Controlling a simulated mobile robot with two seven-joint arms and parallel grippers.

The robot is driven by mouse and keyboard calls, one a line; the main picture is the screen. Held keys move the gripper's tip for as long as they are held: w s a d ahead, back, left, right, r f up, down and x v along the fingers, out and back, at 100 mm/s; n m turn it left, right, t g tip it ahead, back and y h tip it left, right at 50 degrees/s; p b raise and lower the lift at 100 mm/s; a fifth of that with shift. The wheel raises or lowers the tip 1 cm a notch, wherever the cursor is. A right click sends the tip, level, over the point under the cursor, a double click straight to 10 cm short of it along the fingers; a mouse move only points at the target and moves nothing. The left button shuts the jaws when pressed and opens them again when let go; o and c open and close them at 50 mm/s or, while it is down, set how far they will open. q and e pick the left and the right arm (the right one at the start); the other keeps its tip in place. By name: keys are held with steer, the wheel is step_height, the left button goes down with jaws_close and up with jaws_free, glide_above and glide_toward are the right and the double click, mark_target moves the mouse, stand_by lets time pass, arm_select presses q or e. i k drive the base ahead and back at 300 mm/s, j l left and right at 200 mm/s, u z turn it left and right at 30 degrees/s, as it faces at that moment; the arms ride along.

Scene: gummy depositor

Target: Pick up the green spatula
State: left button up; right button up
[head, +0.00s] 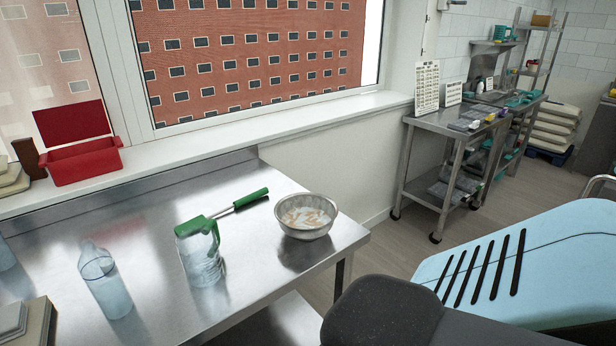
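The green spatula (252,198) lies on the steel table, with its green handle toward the bowl and a thin metal shaft running left toward a clear jar. Its other end meets the green top of the clear jar (203,262) in the picture; I cannot tell whether they touch or where the spatula's head ends. Neither of my grippers is in view.
A metal bowl (306,229) with pale and orange pieces stands right of the handle, near the steel table's (150,225) right end. A clear bottle (106,285) stands front left. A red open box (82,162) sits on the windowsill. A steel cart (436,160) stands farther back.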

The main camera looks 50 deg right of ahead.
mark_target(199, 221)
steer(key=i+l, duration=0.15)
steer(key=i, duration=0.3)
steer(key=z, duration=1.9)
